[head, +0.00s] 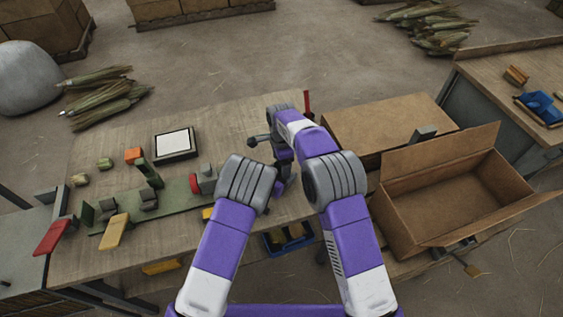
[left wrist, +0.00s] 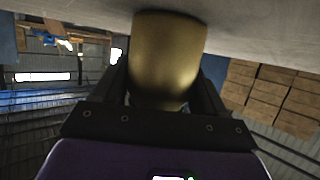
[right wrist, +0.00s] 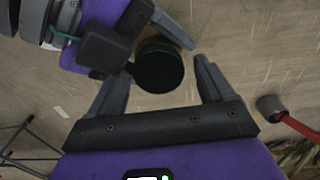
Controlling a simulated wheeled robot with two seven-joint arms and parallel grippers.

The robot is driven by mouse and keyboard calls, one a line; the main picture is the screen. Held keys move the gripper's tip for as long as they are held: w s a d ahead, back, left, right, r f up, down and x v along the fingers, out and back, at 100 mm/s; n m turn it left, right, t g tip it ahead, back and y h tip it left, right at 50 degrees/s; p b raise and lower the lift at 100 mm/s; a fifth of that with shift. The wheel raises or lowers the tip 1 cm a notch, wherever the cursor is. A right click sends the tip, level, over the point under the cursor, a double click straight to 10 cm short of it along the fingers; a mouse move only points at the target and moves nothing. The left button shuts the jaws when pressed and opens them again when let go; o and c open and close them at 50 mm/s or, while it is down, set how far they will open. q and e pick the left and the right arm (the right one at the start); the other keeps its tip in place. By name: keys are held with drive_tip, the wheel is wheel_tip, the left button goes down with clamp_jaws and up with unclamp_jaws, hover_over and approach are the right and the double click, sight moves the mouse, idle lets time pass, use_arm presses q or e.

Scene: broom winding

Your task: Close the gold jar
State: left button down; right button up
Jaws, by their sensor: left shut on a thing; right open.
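The gold jar (left wrist: 168,55) fills the upper middle of the left wrist view. My left gripper (left wrist: 162,88) is shut around it, one dark finger on each side. I cannot tell whether the piece is seated on the jar. In the head view my arms hide the jar and most of both grippers.
The wooden table (head: 110,150) holds a green rack (head: 140,215), a black-framed white pad (head: 175,144) and small coloured blocks. A red-handled tool (right wrist: 297,125) lies near my right gripper. An open cardboard box (head: 450,195) stands at the right.

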drive_tip(key=shift+r, duration=2.25)
drive_tip(key=shift+c, duration=0.5)
